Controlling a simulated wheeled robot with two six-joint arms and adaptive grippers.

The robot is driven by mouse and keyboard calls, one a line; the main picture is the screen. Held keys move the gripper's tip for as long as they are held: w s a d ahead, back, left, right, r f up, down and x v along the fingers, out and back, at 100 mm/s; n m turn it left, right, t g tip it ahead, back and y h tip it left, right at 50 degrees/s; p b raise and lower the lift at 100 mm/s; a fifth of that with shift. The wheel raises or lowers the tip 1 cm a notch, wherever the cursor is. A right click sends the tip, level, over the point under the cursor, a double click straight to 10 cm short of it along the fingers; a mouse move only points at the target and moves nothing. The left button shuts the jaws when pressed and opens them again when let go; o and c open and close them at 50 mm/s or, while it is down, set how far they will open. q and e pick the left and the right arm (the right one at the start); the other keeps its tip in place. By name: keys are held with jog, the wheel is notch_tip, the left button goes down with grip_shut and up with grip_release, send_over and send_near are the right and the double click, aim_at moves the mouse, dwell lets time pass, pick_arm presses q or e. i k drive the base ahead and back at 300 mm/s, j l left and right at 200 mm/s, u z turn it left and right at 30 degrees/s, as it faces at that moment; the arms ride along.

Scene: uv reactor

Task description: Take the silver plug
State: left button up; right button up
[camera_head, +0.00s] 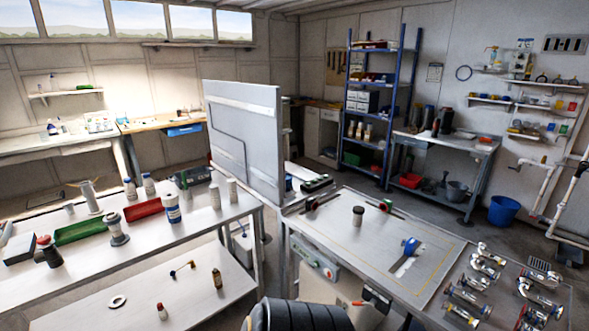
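I cannot tell for sure which thing is the silver plug. A short grey-brown cylinder (358,215) stands upright on the grey work table (335,245) at the centre right. A grey flanged metal piece (116,230) stands on the left bench. Several shiny metal fittings (487,257) lie on the right end of the work table area, too small to tell apart well. Neither of my grippers shows in the head view.
The left bench (235,210) holds a green tray (79,231), a red tray (142,210) and several bottles. A blue-handled tool (410,246) lies on the work table. An upright grey panel (245,140) stands behind. The table's middle is mostly clear.

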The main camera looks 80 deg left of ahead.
aim_at(68, 205)
jog(key=u, duration=4.35)
jog(key=i+j+u, duration=0.7)
jog(key=u, duration=0.15)
